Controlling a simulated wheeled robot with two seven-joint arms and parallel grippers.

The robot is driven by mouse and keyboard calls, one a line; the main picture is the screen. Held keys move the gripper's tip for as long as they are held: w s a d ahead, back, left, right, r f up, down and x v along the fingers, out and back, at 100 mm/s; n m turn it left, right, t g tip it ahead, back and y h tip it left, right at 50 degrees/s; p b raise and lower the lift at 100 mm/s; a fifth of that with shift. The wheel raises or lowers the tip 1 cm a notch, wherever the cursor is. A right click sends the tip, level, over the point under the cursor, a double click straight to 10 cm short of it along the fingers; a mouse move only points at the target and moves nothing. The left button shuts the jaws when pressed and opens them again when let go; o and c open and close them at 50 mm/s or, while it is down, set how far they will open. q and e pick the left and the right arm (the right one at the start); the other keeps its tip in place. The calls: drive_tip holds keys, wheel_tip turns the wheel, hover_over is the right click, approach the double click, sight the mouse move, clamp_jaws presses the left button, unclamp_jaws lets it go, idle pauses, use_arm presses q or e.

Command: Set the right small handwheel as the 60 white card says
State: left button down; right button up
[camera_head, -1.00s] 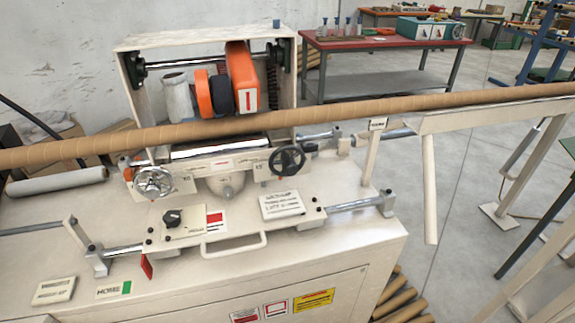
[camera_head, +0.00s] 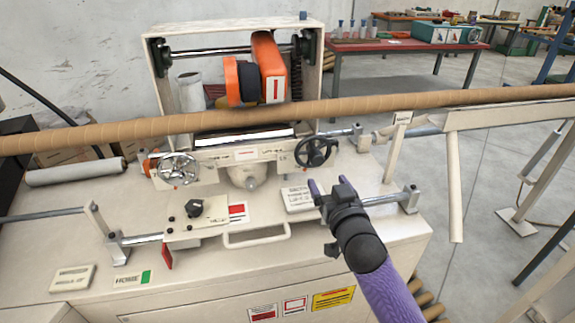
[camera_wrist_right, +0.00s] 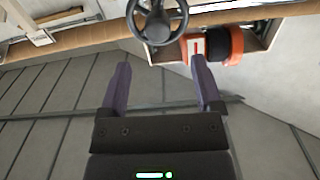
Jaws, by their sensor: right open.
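The right small handwheel (camera_head: 315,153) is dark with spokes and sits on the right of the machine's carriage front, below the long brown tube. It also shows at the top of the right wrist view (camera_wrist_right: 156,18), beyond the fingertips. A white card (camera_head: 299,198) with writing lies on the carriage plate below it, partly hidden by my gripper; I cannot read its text. My right gripper (camera_head: 328,184) is open and empty, just below the handwheel and apart from it. Its two purple fingers (camera_wrist_right: 162,72) point toward the wheel. My left gripper does not show.
A chrome handwheel (camera_head: 178,169) is at the carriage's left. The brown tube (camera_head: 240,118) runs across above both wheels. A black knob (camera_head: 195,208) and a looped handle (camera_head: 256,238) are on the front plate. A chrome rod (camera_head: 380,199) lies right of my gripper.

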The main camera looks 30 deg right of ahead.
sight(318, 163)
drive_tip(key=b+x, duration=0.1)
drive_tip(key=x, duration=0.2)
drive_tip(key=b+x, duration=0.1)
drive_tip(key=x, duration=0.3)
drive_tip(key=shift+w+d+f, duration=0.2)
drive_tip(key=shift+w+f, duration=0.05)
drive_tip(key=shift+w+d+r+b, duration=0.1)
drive_tip(key=shift+w+d+b, duration=0.15)
drive_tip(key=shift+w, duration=0.3)
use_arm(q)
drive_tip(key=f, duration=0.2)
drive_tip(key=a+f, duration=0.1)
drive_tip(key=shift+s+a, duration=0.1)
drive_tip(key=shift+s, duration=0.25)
use_arm(e)
drive_tip(key=shift+w, duration=0.1)
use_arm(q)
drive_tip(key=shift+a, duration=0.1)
use_arm(e)
drive_tip(key=shift+a, duration=0.1)
